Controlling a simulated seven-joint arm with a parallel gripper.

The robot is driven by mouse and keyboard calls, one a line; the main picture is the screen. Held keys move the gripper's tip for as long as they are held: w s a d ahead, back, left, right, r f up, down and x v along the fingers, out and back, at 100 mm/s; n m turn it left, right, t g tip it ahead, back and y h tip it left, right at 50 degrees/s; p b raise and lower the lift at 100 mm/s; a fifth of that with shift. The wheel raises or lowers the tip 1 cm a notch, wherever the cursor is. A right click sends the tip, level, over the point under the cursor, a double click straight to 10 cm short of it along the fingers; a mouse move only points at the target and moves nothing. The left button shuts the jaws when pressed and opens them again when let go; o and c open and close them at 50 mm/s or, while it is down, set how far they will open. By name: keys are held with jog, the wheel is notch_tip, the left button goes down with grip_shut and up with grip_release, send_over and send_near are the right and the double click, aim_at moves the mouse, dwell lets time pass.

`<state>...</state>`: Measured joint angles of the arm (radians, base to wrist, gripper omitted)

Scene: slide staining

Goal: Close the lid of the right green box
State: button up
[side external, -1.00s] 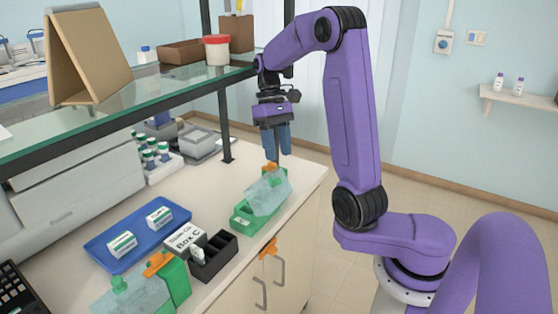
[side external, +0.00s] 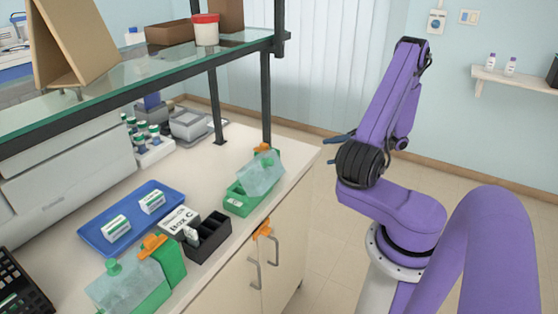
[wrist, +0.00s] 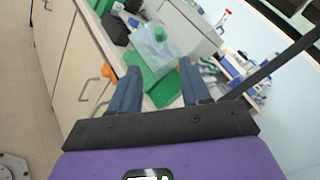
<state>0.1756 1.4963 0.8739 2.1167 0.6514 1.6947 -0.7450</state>
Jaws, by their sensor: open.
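The right green box (side external: 238,203) stands near the counter edge at the far end in the side view. Its translucent lid (side external: 264,172) is raised and tilted, with an orange clip above it. In the wrist view the green box (wrist: 163,90) and its lid (wrist: 152,50), with a green knob, lie beyond my fingers. My gripper (wrist: 160,92) is open and empty, pointing toward this box but apart from it. In the side view only blue fingertips (side external: 337,139) show beside my arm, off the counter; the rest is hidden.
Another green box (side external: 172,262) with its translucent lid open stands at the near left. A black divided rack (side external: 214,240), a Box C carton and a blue tray (side external: 95,238) lie between and behind. A glass shelf (side external: 150,72) with posts overhangs the counter.

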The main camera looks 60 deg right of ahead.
aim_at(279, 161)
jog(key=x, duration=1.5)
jog(key=shift+w+a, duration=0.2)
jog(key=shift+a, duration=0.15)
grip_shut()
